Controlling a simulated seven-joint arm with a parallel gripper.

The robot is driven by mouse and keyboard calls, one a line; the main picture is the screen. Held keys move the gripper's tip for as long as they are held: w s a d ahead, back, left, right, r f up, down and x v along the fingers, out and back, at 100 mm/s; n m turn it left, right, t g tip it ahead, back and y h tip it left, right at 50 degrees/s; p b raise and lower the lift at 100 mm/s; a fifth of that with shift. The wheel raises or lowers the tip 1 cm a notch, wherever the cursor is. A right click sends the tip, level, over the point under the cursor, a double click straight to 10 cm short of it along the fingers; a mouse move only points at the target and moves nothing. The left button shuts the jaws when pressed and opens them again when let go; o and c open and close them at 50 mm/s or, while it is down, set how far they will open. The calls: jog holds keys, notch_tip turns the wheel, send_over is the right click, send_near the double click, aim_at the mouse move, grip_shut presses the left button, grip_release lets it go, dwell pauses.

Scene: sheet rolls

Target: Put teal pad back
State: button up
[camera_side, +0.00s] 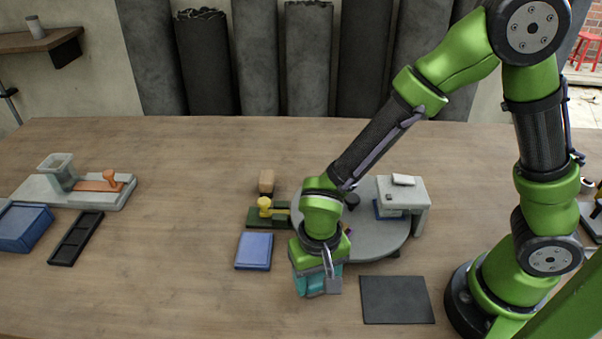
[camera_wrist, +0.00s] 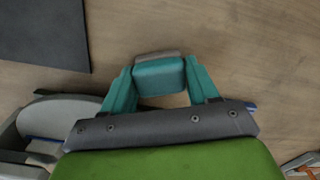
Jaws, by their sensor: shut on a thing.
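My gripper (camera_side: 317,284) points down over the front middle of the table, between a blue pad and a dark flat mat. In the wrist view its two teal fingers close on the sides of a small teal pad (camera_wrist: 159,75) with a grey far edge. In the side view the teal pad is mostly hidden among the teal fingers. The bare wooden table shows around it in the wrist view; I cannot tell whether the pad touches the table.
The dark mat (camera_side: 397,300) lies right of my gripper, the blue pad (camera_side: 254,251) left. Behind is a grey round plate (camera_side: 375,238) with a grey stand (camera_side: 408,190), and a green base with a yellow knob (camera_side: 265,205). A blue box (camera_side: 24,228) and black tray (camera_side: 76,238) are far left.

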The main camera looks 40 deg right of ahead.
aim_at(317, 276)
jog(key=o, duration=1)
jog(key=shift+f, duration=0.15)
notch_tip(317, 276, up, 12)
jog(key=s+d+r+t, duration=0.1)
jog(key=d+r+t, duration=0.1)
jog(key=d+r, duration=0.2)
jog(key=d+r+t+y, duration=0.1)
jog(key=d+r+t, duration=0.1)
jog(key=d+r, duration=0.2)
jog(key=s+d+r+t+y, duration=0.1)
jog(key=d+r+t, duration=0.2)
jog(key=d, duration=0.5)
jog(key=shift+s+d+r, duration=0.3)
jog(key=shift+r, duration=0.1)
